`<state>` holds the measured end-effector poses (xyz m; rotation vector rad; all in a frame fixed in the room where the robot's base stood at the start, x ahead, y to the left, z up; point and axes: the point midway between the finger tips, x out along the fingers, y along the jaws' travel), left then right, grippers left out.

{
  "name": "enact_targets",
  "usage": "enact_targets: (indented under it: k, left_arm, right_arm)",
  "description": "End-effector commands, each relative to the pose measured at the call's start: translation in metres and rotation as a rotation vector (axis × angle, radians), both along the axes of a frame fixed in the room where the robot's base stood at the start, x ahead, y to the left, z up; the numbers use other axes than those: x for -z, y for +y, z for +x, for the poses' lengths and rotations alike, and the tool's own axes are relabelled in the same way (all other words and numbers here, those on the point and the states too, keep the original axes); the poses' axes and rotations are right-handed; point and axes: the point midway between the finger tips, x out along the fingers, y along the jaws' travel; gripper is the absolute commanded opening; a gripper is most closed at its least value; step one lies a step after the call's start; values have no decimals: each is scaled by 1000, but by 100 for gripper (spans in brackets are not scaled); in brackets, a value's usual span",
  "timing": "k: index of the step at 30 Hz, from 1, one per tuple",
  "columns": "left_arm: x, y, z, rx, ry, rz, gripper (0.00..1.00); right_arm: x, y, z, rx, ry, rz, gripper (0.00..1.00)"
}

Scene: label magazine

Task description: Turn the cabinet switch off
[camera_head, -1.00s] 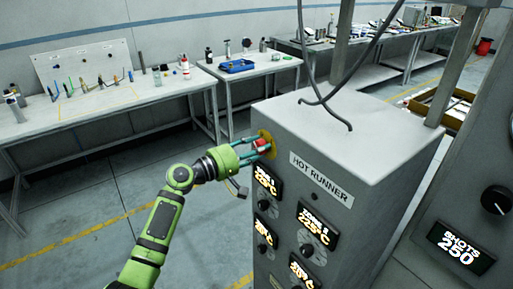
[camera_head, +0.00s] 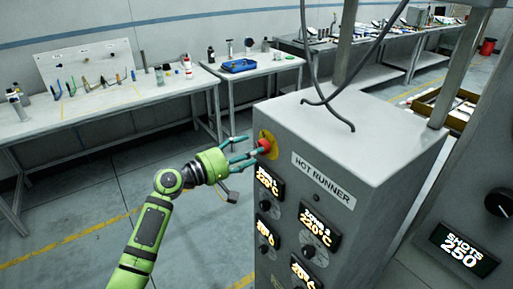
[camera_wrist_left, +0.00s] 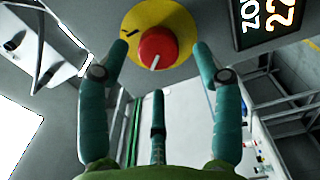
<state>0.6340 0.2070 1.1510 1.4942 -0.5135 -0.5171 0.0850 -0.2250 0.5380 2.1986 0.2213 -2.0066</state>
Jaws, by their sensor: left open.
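The cabinet switch is a red knob (camera_head: 265,145) on a yellow round plate (camera_head: 267,136), on the left face of the grey HOT RUNNER cabinet (camera_head: 350,135). In the left wrist view the red knob (camera_wrist_left: 158,48) carries a white line tilted from lower left to upper right. My right gripper is not in view.
Lit zone displays (camera_head: 319,224) and black dials sit below the switch. A black cable (camera_head: 330,105) hangs over the cabinet top. A SHOTS 250 panel (camera_head: 462,245) stands at right. Benches (camera_head: 115,110) with tools line the back wall. Floor left of the cabinet is clear.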

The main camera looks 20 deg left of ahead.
Motion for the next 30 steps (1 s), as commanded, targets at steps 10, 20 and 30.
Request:
enact_targets:
  k: [10,20,30]
  left_arm:
    - [0,44,-55,-2,1,1,66]
    - [-1,55,-69,-1,-2,-1,66]
    - [6,50,-63,-3,-105,144,66]
  right_arm:
    - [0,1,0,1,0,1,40]
    - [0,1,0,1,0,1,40]
    - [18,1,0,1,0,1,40]
